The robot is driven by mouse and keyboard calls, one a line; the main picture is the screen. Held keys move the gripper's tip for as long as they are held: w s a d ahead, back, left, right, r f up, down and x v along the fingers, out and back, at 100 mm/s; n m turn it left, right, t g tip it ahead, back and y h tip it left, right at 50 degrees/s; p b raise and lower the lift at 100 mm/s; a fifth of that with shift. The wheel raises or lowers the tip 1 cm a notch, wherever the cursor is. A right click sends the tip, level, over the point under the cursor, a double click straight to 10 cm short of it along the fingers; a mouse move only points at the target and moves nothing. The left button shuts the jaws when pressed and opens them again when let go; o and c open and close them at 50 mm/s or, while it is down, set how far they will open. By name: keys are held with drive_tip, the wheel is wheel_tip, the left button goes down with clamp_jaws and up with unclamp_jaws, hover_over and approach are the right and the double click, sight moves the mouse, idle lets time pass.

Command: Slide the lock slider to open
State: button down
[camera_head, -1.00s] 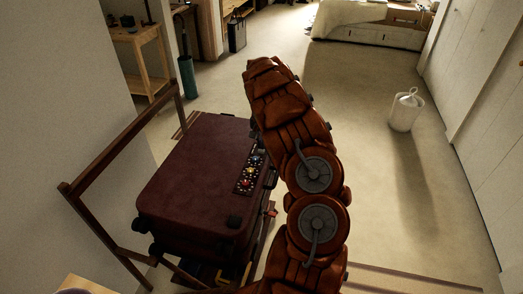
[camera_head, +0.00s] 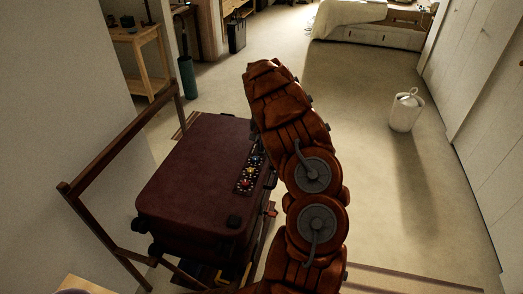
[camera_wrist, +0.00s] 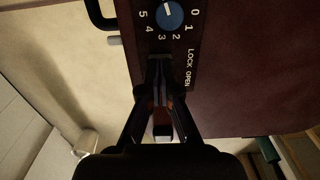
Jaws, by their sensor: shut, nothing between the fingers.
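The maroon suitcase (camera_head: 195,180) lies on a low stand, and its dark lock panel (camera_head: 250,173) with coloured dials is near its right edge. In the wrist view, the panel (camera_wrist: 185,50) shows a blue dial (camera_wrist: 170,14) and the printed words LOCK and OPEN. My gripper (camera_wrist: 160,65) is shut and empty, its fingertips over the panel beside the word LOCK. The lock slider cannot be made out; the fingers cover the strip beside the lettering. I cannot tell whether the fingertips touch the panel. My arm hides the gripper in the head view.
A black handle (camera_wrist: 101,14) sticks out from the suitcase's side. A wooden frame (camera_head: 115,140) stands left of the suitcase, by the wall. A white bin (camera_head: 404,112) stands on the right, near the closet doors (camera_head: 480,90). The floor between is clear.

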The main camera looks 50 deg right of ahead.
drive_tip(key=shift+f, duration=0.2)
drive_tip(key=shift+w+d, duration=0.2)
drive_tip(key=shift+d, duration=0.05)
drive_tip(key=shift+w+d+b, duration=0.25)
drive_tip(key=shift+d+b, duration=0.1)
drive_tip(key=shift+d, duration=0.2)
drive_tip(key=shift+w+d, duration=0.2)
drive_tip(key=shift+d, duration=0.05)
drive_tip(key=shift+w+d, duration=0.1)
drive_tip(key=shift+d, duration=0.2)
drive_tip(key=shift+r, duration=0.1)
drive_tip(key=shift+r, duration=2.95)
